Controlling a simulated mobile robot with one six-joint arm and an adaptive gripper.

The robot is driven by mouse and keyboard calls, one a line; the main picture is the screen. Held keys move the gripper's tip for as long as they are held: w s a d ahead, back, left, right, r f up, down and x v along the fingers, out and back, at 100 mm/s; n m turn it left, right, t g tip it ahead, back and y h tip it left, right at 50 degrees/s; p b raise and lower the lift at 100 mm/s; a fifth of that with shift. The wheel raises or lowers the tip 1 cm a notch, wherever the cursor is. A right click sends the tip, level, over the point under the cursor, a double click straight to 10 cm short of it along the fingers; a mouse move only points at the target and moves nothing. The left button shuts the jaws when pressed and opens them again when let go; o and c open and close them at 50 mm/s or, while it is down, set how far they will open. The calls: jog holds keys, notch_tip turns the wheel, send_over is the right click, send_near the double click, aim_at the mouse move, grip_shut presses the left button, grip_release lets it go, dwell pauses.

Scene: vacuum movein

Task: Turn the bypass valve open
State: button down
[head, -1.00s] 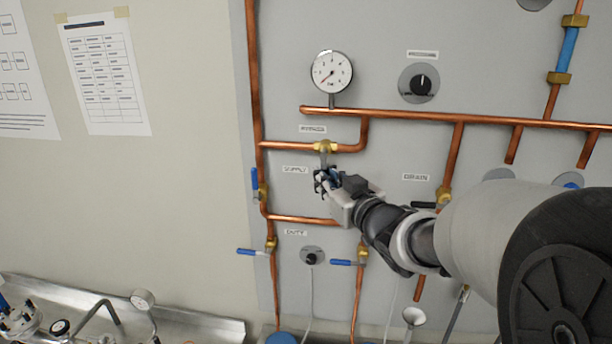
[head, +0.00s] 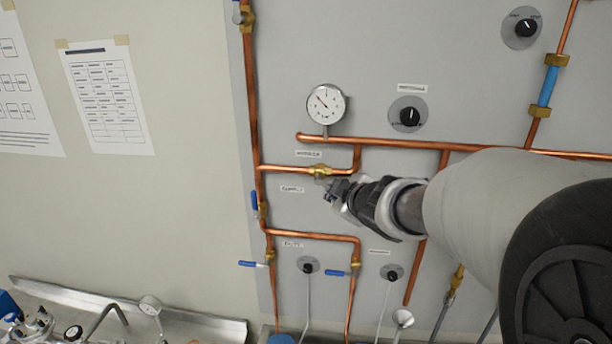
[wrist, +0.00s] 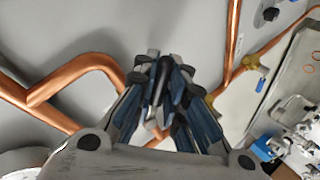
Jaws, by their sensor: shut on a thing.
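The brass bypass valve (head: 320,171) sits on the short horizontal copper pipe below the pressure gauge (head: 326,104). My gripper (head: 332,190) is just below and right of the valve body, reaching in from the right. In the wrist view, my gripper's blue-padded fingers (wrist: 166,85) are drawn together and shut on the valve's handle. The handle is mostly hidden by the fingers, so its exact angle is unclear. The gauge needle points to the upper left.
Copper pipes run close around the gripper. A blue-handled valve (head: 258,205) is on the vertical pipe to the left. Other blue levers (head: 253,264) and (head: 336,273) are below. A black knob (head: 409,116) is to the right. A metal tray (head: 180,325) lies lower left.

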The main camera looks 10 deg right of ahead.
jog(key=shift+s+d+r+n+g+h, duration=0.1)
jog(key=shift+d+r+n+g+h, duration=0.1)
jog(key=shift+r+n+h, duration=0.3)
jog(key=shift+d+r+n+g+h, duration=0.1)
jog(key=shift+r+n+g+h, duration=0.15)
jog(key=shift+n+h, duration=0.25)
jog(key=shift+d+r+n+g+h+b, duration=0.1)
jog(key=shift+r+n+g+h+b, duration=0.4)
jog(key=shift+r+n+h, duration=0.3)
jog(key=c, duration=1.6)
grip_release()
jog(key=shift+c, duration=0.2)
jog(key=shift+s, duration=0.15)
jog(key=v, duration=1.1)
jog(key=shift+s+a, duration=0.3)
jog(key=shift+s, duration=0.05)
jog(key=shift+r, duration=0.15)
